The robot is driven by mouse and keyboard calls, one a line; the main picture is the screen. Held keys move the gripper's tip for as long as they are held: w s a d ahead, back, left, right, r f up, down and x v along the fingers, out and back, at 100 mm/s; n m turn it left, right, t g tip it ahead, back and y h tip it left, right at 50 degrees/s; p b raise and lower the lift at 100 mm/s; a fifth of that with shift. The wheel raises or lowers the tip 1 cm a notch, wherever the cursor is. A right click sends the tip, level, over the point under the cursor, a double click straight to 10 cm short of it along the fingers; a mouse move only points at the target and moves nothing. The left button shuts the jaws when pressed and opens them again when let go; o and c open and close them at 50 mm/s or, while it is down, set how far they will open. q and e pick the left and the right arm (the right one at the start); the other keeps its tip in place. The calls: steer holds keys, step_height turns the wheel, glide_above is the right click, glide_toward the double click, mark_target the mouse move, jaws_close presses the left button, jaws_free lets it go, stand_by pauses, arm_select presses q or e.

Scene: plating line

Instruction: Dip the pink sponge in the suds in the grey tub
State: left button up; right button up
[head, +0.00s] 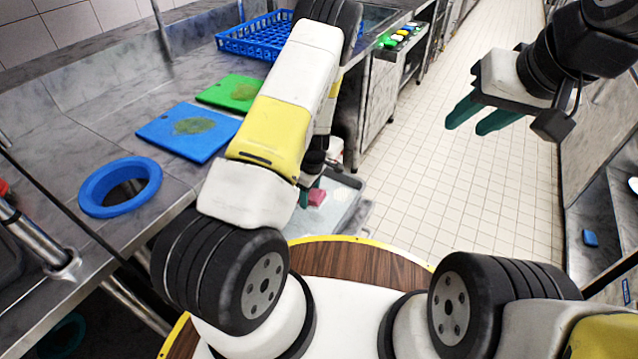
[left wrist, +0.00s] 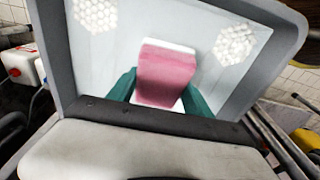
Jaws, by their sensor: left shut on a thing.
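The pink sponge (left wrist: 167,75) is held between the two green fingers of my left gripper (left wrist: 160,95), which is shut on it. White shows along the sponge's edges. In the head view the sponge (head: 317,197) is small, beside my left gripper (head: 310,190), partly behind my arm. The grey tub (head: 352,208) is below them; its rim (left wrist: 58,60) frames the left wrist view. Two patches of white suds (left wrist: 95,14) (left wrist: 240,45) lie either side of the sponge, apart from it in that picture. I cannot tell the sponge's height above the tub floor. My right gripper (head: 483,117) is open and empty.
On the steel counter at left are a blue ring (head: 90,192), a stained blue board (head: 165,142), a stained green board (head: 220,90) and a blue rack (head: 235,47). A red-and-white container (left wrist: 20,67) stands beside the tub. The tiled floor at right is clear.

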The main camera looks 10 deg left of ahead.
mark_target(310, 193)
arm_select(q)
steer(key=shift+r, duration=2.7)
